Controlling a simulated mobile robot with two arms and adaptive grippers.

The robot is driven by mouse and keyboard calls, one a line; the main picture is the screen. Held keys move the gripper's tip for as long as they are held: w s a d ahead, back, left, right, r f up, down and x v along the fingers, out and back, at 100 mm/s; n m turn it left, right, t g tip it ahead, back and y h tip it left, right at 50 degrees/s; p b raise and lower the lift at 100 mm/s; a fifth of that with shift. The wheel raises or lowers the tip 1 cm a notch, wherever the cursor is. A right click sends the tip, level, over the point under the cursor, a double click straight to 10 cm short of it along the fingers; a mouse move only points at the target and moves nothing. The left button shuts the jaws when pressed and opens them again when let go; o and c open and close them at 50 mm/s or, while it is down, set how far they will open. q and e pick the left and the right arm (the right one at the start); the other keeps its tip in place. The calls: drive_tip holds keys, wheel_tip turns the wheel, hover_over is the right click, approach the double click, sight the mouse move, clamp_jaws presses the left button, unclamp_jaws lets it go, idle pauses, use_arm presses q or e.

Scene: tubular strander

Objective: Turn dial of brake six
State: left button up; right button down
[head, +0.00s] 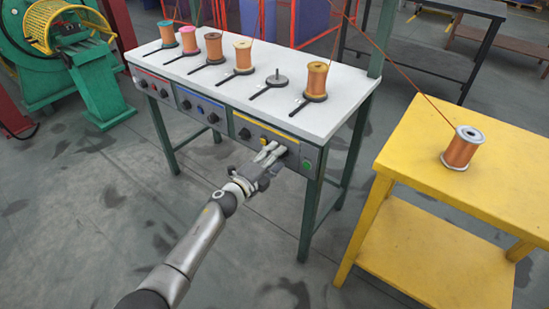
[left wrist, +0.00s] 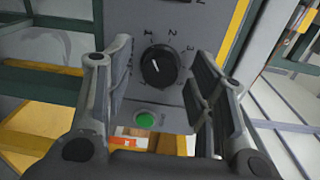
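The black round dial (left wrist: 158,66) shows in the left wrist view on a grey panel, with numbers around it and a white mark on its face. I cannot tell which number it is set to. A green button (left wrist: 146,120) sits below it. My left gripper (left wrist: 163,62) is open, with one finger on each side of the dial; no contact shows. In the head view, the left gripper (head: 270,152) is at the right end of the bench's front panel and hides part of it. My right gripper is not in view.
The white bench (head: 225,88) carries several spools on top. A yellow table (head: 440,130) with a copper spool (head: 462,148) stands to the right. Green bench legs (head: 311,218) stand under the panel. The floor in front is clear.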

use_arm(q)
drive_tip(key=shift+s, duration=0.1)
drive_tip(key=v, duration=1.2)
drive_tip(key=shift+f, duration=0.15)
idle(0.4)
